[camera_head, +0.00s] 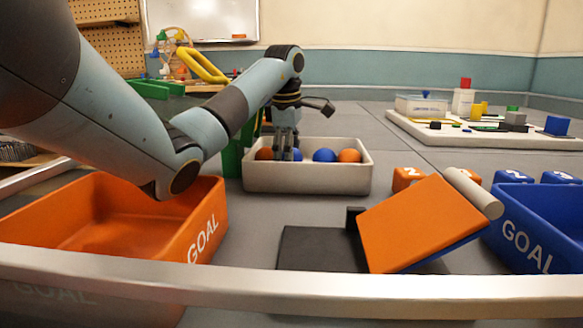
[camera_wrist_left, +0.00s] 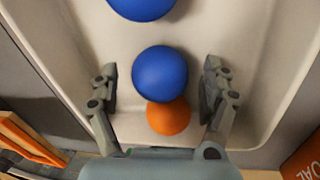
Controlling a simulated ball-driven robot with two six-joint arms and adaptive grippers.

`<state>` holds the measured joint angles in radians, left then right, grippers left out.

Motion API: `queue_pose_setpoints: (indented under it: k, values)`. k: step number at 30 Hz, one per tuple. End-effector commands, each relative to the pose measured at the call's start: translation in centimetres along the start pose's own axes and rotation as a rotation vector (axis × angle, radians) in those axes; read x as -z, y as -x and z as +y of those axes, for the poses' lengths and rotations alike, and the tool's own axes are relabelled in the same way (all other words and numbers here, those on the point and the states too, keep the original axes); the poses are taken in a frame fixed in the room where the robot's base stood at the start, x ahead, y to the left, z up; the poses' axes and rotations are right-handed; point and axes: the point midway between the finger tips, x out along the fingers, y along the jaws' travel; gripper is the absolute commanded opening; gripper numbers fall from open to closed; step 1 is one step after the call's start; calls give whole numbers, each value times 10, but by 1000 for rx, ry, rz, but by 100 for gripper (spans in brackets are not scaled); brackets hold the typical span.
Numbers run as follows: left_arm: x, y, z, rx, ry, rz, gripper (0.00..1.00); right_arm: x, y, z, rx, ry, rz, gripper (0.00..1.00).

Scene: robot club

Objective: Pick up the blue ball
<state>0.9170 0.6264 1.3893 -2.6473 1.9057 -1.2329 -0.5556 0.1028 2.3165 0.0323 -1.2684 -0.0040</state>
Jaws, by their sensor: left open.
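My left gripper (camera_head: 286,154) reaches down into the white tray (camera_head: 308,181), its fingers over the tray's left part. In the left wrist view the open gripper (camera_wrist_left: 158,70) has one finger on each side of a blue ball (camera_wrist_left: 160,72). I see gaps between that ball and both fingers. The same ball (camera_head: 297,155) is partly hidden by the fingers in the head view. An orange ball (camera_wrist_left: 168,117) is right beside it, nearer the palm. A second blue ball (camera_head: 324,155) and another orange ball (camera_head: 349,156) lie further right in the tray. My right gripper is not in view.
An orange goal bin (camera_head: 205,235) stands at front left and a blue goal bin (camera_head: 530,235) at right. A tilted orange panel (camera_head: 415,225) leans between them. Numbered cubes (camera_head: 408,178) stand behind it. A metal rail (camera_head: 300,287) crosses the front.

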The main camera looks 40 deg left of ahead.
Motion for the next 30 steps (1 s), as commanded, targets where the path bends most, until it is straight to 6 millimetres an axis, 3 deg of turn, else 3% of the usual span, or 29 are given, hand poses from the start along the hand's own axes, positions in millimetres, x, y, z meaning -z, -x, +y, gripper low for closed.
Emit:
queue_pose_setpoints:
  k: [7,20,26,30]
  values:
    - [0,0,0,-2,0,-1,79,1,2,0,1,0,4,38]
    - [0,0,0,-1,0,0,23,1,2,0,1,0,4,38]
    - [0,0,0,-2,0,-1,21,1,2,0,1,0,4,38]
    - [0,12,3,-5,0,-2,21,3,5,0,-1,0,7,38]
